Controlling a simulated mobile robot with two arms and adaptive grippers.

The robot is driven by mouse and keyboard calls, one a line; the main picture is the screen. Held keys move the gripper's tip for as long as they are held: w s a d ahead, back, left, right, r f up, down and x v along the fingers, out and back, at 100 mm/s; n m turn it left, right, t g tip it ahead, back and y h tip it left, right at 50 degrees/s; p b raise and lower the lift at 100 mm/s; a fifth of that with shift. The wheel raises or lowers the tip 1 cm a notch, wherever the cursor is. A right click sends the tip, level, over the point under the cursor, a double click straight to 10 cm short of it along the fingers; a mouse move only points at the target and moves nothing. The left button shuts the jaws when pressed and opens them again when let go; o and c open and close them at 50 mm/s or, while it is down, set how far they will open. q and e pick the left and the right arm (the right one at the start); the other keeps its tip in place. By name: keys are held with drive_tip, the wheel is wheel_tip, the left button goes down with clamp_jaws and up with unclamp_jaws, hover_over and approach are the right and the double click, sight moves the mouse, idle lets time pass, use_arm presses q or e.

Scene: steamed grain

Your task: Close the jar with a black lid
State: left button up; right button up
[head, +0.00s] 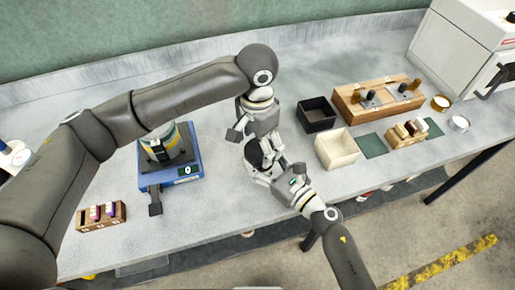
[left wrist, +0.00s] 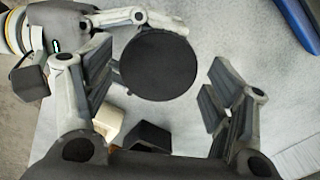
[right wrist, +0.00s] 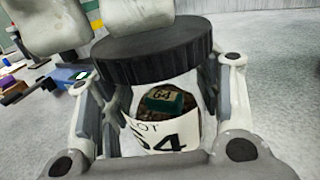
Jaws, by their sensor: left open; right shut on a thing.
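The jar (right wrist: 150,135) is clear with a white label and brown contents, and stands between the fingers of my right gripper (right wrist: 155,100), which is shut on it. The black lid (right wrist: 155,52) is a ridged disc on top of the jar; its threads are not visible. In the left wrist view the lid (left wrist: 158,65) shows from above as a round black face. My left gripper (left wrist: 160,82) is open above the lid, with a finger on each side and gaps between. In the head view both grippers meet near the table's middle and largely hide the jar.
A blue scale (head: 190,183) with a striped container stands left of the grippers. A small wooden rack (head: 88,222) is at the front left. To the right are a black box (head: 316,125), a cream box (head: 337,158) and a wooden block (head: 350,113).

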use_arm(q)
drive_tip(key=shift+r, duration=0.3)
use_arm(e)
drive_tip(key=shift+a, duration=0.1)
use_arm(q)
drive_tip(key=c, duration=1.4)
drive_tip(key=shift+f, duration=0.45)
drive_tip(key=shift+f, duration=0.25)
use_arm(e)
drive_tip(key=shift+s, duration=0.1)
use_arm(q)
drive_tip(key=shift+r, duration=0.15)
drive_tip(key=shift+r, duration=1.9)
use_arm(e)
drive_tip(key=o, duration=1.5)
